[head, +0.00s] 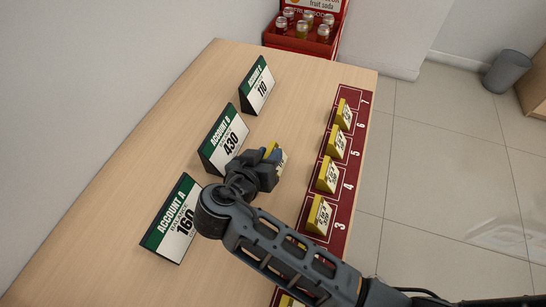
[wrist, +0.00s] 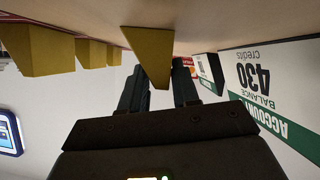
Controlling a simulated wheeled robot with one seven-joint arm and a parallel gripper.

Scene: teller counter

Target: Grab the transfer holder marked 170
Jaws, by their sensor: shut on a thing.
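My gripper (head: 272,157) is over the wooden counter, in front of the Account B sign. It is shut on a yellow wedge-shaped holder (head: 281,164) with a white label. The label is mostly hidden by the fingers, so I cannot read its number. In the upside-down wrist view the yellow holder (wrist: 150,50) sits between the two dark fingers (wrist: 160,88). I cannot tell whether it touches the counter.
Signs for Account A (head: 174,222), Account B (head: 225,142) and a third account (head: 258,87) stand along the left. Several yellow holders (head: 327,174) stand on the numbered red strip (head: 352,95) at right; space 7 looks empty.

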